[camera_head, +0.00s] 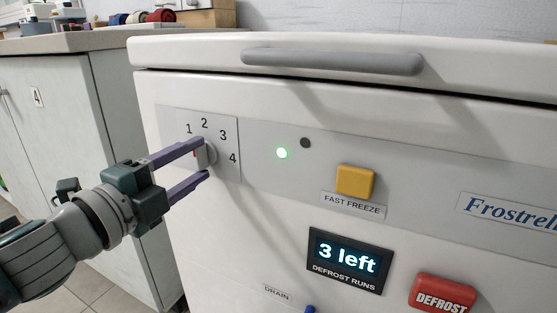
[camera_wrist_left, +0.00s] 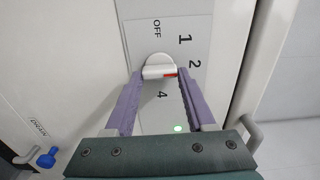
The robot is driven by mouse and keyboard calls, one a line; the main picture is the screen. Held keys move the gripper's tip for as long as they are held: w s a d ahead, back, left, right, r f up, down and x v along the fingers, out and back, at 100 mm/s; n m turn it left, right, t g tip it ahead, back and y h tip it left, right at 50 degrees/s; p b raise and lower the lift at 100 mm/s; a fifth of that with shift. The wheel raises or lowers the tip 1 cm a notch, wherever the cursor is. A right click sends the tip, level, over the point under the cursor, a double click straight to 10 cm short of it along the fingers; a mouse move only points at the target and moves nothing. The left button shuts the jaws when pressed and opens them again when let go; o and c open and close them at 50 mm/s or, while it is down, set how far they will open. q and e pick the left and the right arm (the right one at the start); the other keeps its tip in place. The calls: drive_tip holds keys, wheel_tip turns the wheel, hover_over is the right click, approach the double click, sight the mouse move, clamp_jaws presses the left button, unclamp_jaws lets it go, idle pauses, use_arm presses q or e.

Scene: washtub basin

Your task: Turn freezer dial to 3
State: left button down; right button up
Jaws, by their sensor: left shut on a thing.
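The freezer dial (camera_head: 209,153) is a white knob on the grey panel at the left of the freezer front, with 1, 2, 3 and 4 printed around it. My left gripper (camera_head: 205,159) has one purple finger above the knob and one below, closed on it. In the left wrist view the dial (camera_wrist_left: 156,66) sits between the fingertips of the gripper (camera_wrist_left: 160,74). Its red mark is at the right end of its bar, by the right finger, on the side of the 2. OFF, 1, 2 and 4 show there; 3 is not visible. The exact setting cannot be told.
Right of the dial are a lit green lamp (camera_head: 282,153), a dark lamp (camera_head: 305,143), a yellow fast freeze button (camera_head: 355,181), a display (camera_head: 348,260) reading "3 left" and a red defrost button (camera_head: 442,292). The lid handle (camera_head: 332,61) is above. A cabinet (camera_head: 60,120) stands left.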

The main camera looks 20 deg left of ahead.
use_arm(q)
drive_tip(key=m+b, duration=0.1)
drive_tip(key=m, duration=0.3)
drive_tip(key=shift+f+m, duration=0.15)
drive_tip(key=shift+m, duration=0.15)
drive_tip(key=m+b, duration=0.1)
drive_tip(key=m, duration=0.3)
drive_tip(key=shift+m, duration=0.4)
drive_tip(key=shift+c, duration=1.2)
unclamp_jaws()
drive_tip(key=s, duration=1)
drive_tip(key=shift+a, duration=0.45)
